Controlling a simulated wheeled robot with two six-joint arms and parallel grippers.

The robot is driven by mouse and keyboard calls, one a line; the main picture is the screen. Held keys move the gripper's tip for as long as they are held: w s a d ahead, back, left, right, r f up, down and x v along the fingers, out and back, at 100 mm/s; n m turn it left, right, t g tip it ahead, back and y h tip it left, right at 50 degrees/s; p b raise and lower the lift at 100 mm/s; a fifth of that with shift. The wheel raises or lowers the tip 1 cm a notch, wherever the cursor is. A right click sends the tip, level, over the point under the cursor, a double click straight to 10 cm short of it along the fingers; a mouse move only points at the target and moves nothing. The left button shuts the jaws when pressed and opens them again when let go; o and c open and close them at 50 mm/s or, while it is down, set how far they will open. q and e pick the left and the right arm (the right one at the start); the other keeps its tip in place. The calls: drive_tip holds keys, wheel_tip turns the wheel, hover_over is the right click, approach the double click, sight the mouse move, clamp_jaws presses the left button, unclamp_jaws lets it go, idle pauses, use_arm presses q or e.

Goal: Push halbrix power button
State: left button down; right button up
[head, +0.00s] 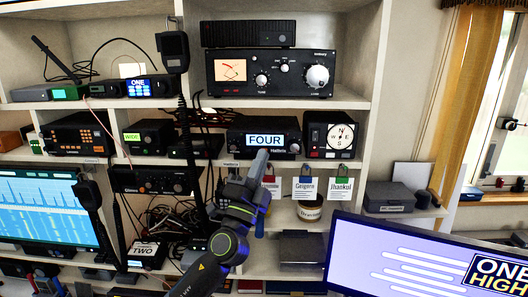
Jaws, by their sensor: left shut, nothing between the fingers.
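A black radio with a bright display reading FOUR (236,140) stands on the middle shelf; small lettering on its front looks like Halbrix but is hard to read. My left gripper (262,158) comes up from below, shut and empty. Its tip is at the lower front of this radio, just under the display. I cannot tell whether it touches. The gripper hides part of the radio's lower front, and no power button can be made out. My right gripper is not in view.
Tags and small padlocks (305,186) hang below the shelf edge. A black handset (173,50) and cables hang at left. A large monitor (425,262) fills the lower right.

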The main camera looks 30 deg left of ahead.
use_arm(q)
drive_tip(key=s+d+p, duration=0.1)
drive_tip(key=s+d, duration=0.2)
drive_tip(key=s, duration=0.2)
drive_tip(key=shift+p, duration=0.3)
drive_tip(key=shift+f, duration=0.1)
idle(0.5)
